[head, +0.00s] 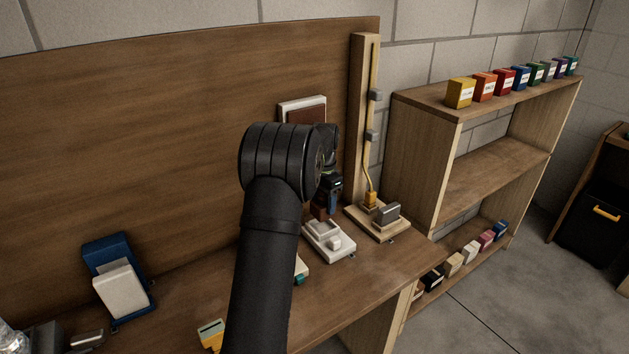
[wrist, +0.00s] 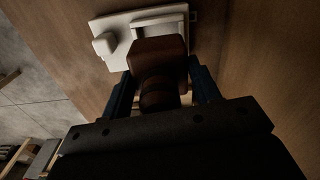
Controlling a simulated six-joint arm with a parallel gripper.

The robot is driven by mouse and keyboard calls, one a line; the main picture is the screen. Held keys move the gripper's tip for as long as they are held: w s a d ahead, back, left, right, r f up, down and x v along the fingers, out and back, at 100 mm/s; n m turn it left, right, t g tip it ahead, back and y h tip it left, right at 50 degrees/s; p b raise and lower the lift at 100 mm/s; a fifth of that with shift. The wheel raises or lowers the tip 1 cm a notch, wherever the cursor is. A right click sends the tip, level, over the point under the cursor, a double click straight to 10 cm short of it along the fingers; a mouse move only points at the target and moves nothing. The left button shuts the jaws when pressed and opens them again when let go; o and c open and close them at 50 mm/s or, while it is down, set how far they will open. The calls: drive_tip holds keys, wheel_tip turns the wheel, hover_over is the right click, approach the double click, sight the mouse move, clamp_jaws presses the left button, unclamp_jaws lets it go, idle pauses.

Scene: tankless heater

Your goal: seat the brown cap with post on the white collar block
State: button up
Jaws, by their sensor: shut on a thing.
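My gripper (head: 333,196) is shut on the brown cap (wrist: 158,52), with one dark blue finger on each side of it in the wrist view (wrist: 162,72). The cap's darker, rounded part points back toward the palm. In the head view the brown cap (head: 319,211) shows only in part, below the fingers and at the back of the white block. The white collar block (head: 322,245) lies on the bench with raised white parts on it. It also shows in the wrist view (wrist: 118,24), partly hidden behind the cap. I cannot tell whether cap and block touch.
A wooden base with a grey block and yellow plug (head: 370,199) stands right of the white block, beside an upright wooden post (head: 362,110). A blue holder (head: 107,256) is at the left. My arm hides part of the bench. The bench's front right (head: 375,275) is clear.

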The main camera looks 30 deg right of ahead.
drive_tip(key=shift+f, duration=0.15)
drive_tip(key=shift+f, duration=1.55)
drive_tip(key=shift+f, duration=1.35)
idle(1.4)
drive_tip(key=o, duration=1.3)
drive_tip(key=shift+c, duration=0.2)
drive_tip(key=shift+r, duration=0.1)
wheel_tip(320, 180, up, 7)
drive_tip(key=shift+r, duration=0.2)
